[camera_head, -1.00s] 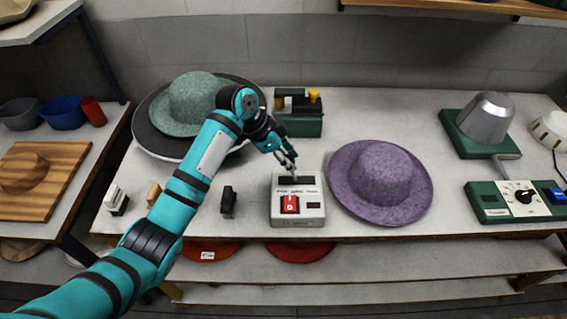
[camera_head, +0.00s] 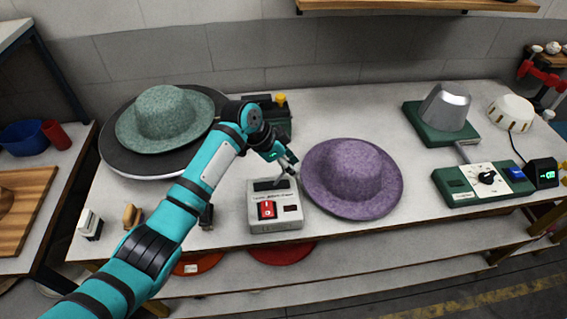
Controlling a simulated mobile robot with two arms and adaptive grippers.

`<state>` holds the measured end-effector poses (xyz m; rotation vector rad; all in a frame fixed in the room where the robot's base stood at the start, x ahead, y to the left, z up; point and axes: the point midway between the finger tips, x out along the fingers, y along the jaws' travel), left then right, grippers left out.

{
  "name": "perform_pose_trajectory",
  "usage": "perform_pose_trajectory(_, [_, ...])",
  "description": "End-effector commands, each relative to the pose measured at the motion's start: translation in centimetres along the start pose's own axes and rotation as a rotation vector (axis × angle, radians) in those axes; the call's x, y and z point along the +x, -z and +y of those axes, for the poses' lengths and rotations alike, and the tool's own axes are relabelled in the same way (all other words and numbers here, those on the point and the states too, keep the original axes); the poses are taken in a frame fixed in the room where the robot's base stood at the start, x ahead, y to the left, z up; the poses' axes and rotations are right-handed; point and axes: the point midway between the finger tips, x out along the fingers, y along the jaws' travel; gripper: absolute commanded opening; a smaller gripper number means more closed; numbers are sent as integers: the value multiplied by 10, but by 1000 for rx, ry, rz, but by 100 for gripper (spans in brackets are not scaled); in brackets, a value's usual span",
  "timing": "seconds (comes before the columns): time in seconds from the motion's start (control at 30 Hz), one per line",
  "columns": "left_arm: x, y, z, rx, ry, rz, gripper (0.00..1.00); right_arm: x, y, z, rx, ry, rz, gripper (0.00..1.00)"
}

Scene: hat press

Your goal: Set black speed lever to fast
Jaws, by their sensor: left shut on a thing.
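The grey control box (camera_head: 275,222) stands near the table's front edge. My left gripper (camera_head: 290,170) reaches down to the right end of this slot. It is shut on the black speed lever, which its fingers mostly hide. Any fast or slow marking is too small to read. My right gripper is not in view.
A purple hat (camera_head: 352,178) lies close to the right of the box. A green hat (camera_head: 165,118) lies on a dark round piece behind my arm. A green control unit (camera_head: 465,194) with a dial stands at right. Bare tabletop lies between it and the purple hat.

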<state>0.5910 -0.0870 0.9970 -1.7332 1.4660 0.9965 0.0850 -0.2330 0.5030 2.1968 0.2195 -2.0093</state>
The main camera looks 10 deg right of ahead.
Motion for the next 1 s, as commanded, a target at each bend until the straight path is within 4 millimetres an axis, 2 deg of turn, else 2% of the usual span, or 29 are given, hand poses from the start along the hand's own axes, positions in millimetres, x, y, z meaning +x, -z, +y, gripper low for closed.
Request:
perform_pose_trajectory(0.03, [0,8,3,6,-3,16,0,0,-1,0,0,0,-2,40])
perform_pose_trajectory(0.53, [3,9,4,5,-5,15,0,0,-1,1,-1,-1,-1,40])
perform_pose_trajectory(0.57, [3,9,4,5,-5,15,21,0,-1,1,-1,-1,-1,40])
perform_pose_trajectory(0.77, [3,6,3,3,-5,10,47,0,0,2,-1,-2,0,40])
perform_pose_trajectory(1.0, [3,4,2,1,-4,5,48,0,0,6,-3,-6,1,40])
